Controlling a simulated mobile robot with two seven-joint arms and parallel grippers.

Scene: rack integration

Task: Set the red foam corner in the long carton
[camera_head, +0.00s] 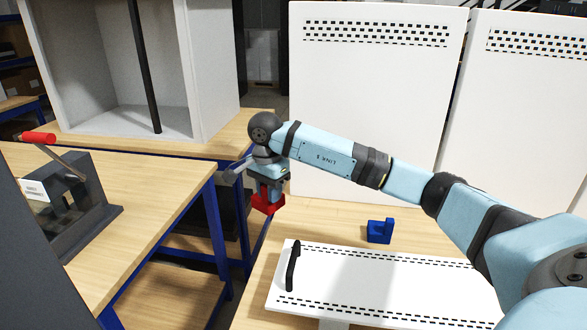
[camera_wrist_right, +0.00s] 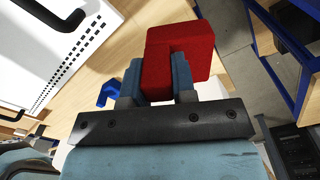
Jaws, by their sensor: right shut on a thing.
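The red foam corner (camera_head: 268,204) is held between the fingers of my right gripper (camera_head: 269,191), at the left edge of the near wooden table in the head view. In the right wrist view the red foam corner (camera_wrist_right: 182,55) fills the space between the two fingers of my right gripper (camera_wrist_right: 156,82), which is shut on it. It appears held above the table edge, near the gap between the tables. I cannot make out the long carton in either view. My left gripper is not in view.
A white perforated panel with a black handle (camera_head: 370,285) lies on the near table (camera_head: 240,310). A blue corner piece (camera_head: 380,231) stands behind it. Tall white panels (camera_head: 370,100) rise at the back. A red-handled device (camera_head: 70,200) sits on the left table.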

